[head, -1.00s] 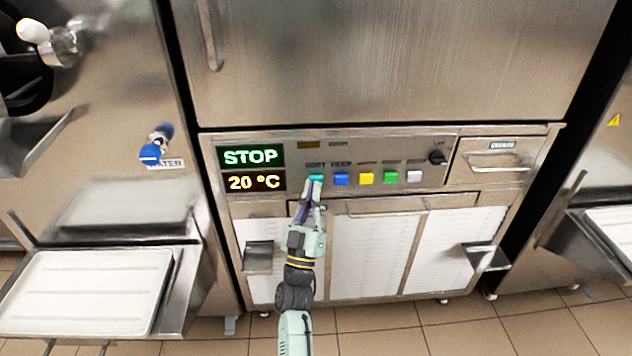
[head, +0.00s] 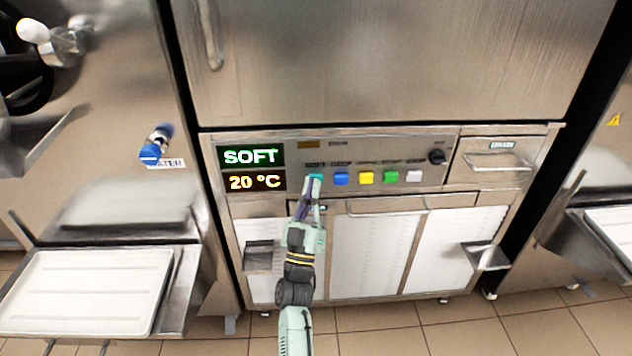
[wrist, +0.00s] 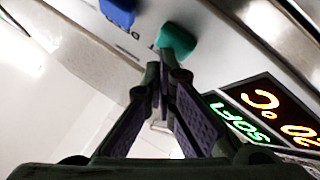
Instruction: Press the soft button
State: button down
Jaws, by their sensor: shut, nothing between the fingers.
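The teal button (head: 315,178) is the leftmost in a row of coloured buttons on the freezer's control panel. My gripper (head: 311,184) is shut and empty, with its fingertips at the teal button in the head view. In the wrist view the teal button (wrist: 176,40) is just beyond the shut fingertips (wrist: 160,58); I cannot tell whether they touch.
To the right of the teal button are blue (head: 341,179), yellow (head: 366,178), green (head: 391,177) and white (head: 414,176) buttons, then a black knob (head: 437,157). A drawer handle (head: 495,162) is further right. A white tray (head: 85,290) stands at the left.

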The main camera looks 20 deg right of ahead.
dwell(0.5)
jog(key=shift+s+a, duration=0.2)
jog(key=shift+s, duration=0.6)
jog(key=s, duration=0.2)
jog(key=s+a+p, duration=0.1)
jog(key=s, duration=0.2)
jog(key=shift+a, duration=0.2)
jog(key=shift+w, duration=0.1)
dwell(0.4)
